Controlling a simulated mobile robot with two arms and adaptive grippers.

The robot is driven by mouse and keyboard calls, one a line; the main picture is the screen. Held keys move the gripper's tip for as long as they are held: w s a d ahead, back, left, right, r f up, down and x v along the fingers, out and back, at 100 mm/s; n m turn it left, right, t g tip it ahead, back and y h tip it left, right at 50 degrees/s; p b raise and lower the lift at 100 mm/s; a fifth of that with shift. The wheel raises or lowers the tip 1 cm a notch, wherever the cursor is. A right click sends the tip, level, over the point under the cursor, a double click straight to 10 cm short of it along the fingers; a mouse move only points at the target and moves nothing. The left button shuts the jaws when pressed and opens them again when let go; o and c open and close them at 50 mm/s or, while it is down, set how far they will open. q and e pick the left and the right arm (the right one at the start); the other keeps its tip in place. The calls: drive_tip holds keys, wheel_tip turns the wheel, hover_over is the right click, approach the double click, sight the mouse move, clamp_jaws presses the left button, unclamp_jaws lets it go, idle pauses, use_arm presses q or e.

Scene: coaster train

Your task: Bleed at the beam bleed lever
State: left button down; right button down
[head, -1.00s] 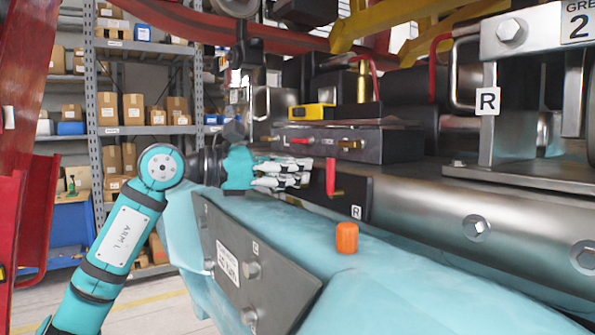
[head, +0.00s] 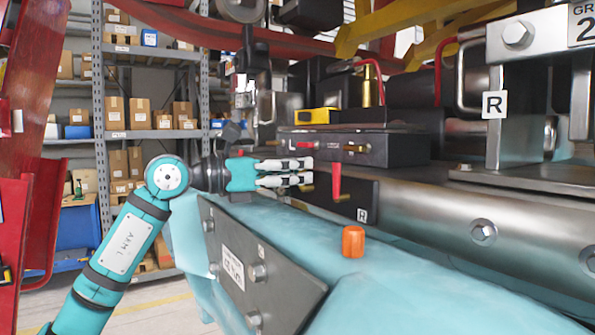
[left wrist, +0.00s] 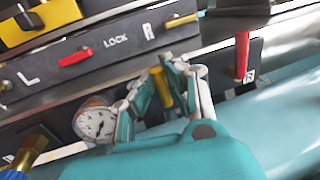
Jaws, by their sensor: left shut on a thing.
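My left gripper (head: 310,172) reaches in from the left, level, in front of the dark panel under the control box. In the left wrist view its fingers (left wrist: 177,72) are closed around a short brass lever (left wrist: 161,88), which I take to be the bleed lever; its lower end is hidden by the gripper. A red lever (head: 336,182) hangs just right of the fingertips, apart from them; it also shows in the left wrist view (left wrist: 242,55). My right gripper is not in view.
The black control box (head: 385,149) carries a red handle (left wrist: 75,57), a brass knob (left wrist: 180,20) and L, LOCK and R marks. A round gauge (left wrist: 95,122) sits left of my fingers. An orange cap (head: 353,242) stands on the teal beam below.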

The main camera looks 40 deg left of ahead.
use_arm(q)
drive_tip(key=c, duration=1.4)
unclamp_jaws()
drive_tip(key=shift+o, duration=0.2)
drive_tip(key=shift+a, duration=0.1)
drive_tip(key=v, duration=0.6)
drive_tip(key=shift+s+a+f, duration=0.15)
drive_tip(key=v, duration=0.5)
drive_tip(key=shift+s+a, duration=0.1)
drive_tip(key=shift+s, duration=0.15)
